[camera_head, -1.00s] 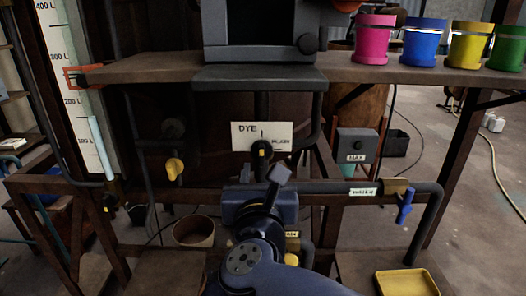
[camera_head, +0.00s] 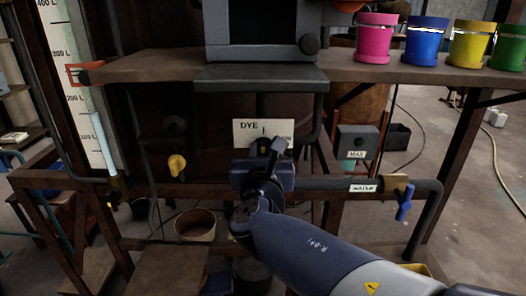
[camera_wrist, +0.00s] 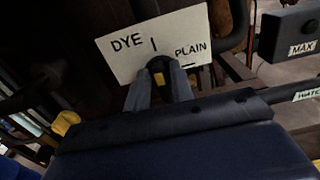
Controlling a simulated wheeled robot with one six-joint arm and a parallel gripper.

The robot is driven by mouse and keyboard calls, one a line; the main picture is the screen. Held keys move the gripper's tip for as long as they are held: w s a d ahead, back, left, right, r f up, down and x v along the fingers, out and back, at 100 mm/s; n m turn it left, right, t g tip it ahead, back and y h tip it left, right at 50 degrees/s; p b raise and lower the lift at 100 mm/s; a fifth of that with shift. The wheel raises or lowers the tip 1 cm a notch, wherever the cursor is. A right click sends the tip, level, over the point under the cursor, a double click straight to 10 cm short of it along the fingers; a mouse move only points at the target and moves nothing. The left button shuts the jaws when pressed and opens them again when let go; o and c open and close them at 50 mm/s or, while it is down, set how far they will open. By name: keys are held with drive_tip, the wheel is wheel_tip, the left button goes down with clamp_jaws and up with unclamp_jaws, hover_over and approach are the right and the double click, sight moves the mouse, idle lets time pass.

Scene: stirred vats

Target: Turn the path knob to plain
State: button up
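The path knob (camera_wrist: 158,64) is a dark round knob with a yellow mark, at the lower edge of a white sign (camera_wrist: 122,57). The sign reads DYE at left and PLAIN at right, with a short line between. In the wrist view the yellow mark looks roughly upright, between the two words. My gripper (camera_wrist: 161,77) has one finger on each side of the knob, with a gap between them. I cannot tell whether the fingers touch it. In the head view my gripper (camera_head: 270,148) covers most of the knob and the sign's lower edge.
A yellow valve handle (camera_head: 177,165) is left of the sign. A grey MAX box (camera_head: 357,143) is to the right. A pipe labelled WATER with a blue-handled valve (camera_head: 404,203) runs below. A shelf (camera_head: 380,73) with coloured pots is above.

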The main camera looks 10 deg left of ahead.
clamp_jaws()
drive_tip(key=shift+f+m+b, duration=0.1)
drive_tip(key=shift+m+b, duration=0.2)
drive_tip(key=shift+b, duration=0.1)
drive_tip(key=m+b, duration=0.1)
drive_tip(key=b, duration=0.1)
drive_tip(key=m+b, duration=0.2)
drive_tip(key=b, duration=0.1)
drive_tip(key=shift+d+f, duration=0.2)
drive_tip(key=shift+f, duration=0.05)
drive_tip(key=m+b, duration=0.4)
drive_tip(key=b, duration=0.1)
drive_tip(key=m+b, duration=1)
drive_tip(key=shift+w+d+f, duration=0.15)
drive_tip(key=shift+d+f, duration=0.2)
drive_tip(key=shift+m+b, duration=0.3)
